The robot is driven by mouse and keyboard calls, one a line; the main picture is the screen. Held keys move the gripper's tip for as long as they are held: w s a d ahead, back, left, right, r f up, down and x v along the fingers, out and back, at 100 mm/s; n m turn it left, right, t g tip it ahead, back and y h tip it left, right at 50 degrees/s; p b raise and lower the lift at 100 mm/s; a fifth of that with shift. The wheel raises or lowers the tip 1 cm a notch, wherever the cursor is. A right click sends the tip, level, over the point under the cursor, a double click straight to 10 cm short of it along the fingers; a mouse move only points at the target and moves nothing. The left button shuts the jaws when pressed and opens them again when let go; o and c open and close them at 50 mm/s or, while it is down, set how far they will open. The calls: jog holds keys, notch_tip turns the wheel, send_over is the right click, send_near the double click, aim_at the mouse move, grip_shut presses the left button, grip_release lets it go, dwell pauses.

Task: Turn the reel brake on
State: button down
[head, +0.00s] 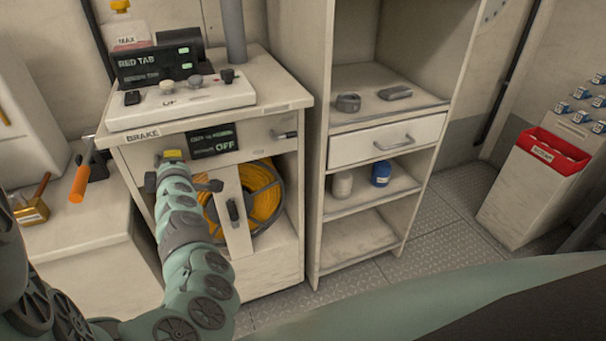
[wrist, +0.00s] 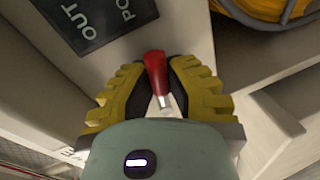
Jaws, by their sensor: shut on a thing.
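The reel cabinet has a BRAKE label (head: 142,135) on its front top edge. My gripper (head: 172,155) is at the upper left of the cabinet front. In the wrist view, my gripper (wrist: 160,88) has its yellow-padded fingers closed around a red-handled lever (wrist: 154,63) with a metal stem. My arm hides the lever in the head view.
A control box (head: 180,102) with several knobs stands on the cabinet top, with a RED TAB display (head: 155,64) behind it. An orange-handled tool (head: 81,180) lies on the left bench. A shelf unit (head: 345,120) with a drawer stands right. The floor (head: 445,220) between it and a red bin (head: 550,150) is clear.

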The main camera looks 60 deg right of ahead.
jog(key=shift+r+n+b, duration=0.35)
jog(key=shift+r+n, duration=0.05)
jog(key=shift+n, duration=0.5)
jog(key=shift+r, duration=0.1)
jog(key=c, duration=0.9)
grip_release()
jog(key=shift+s, duration=0.1)
jog(key=shift+s, duration=0.1)
jog(key=shift+v, duration=5.9)
jog(key=shift+a, duration=0.15)
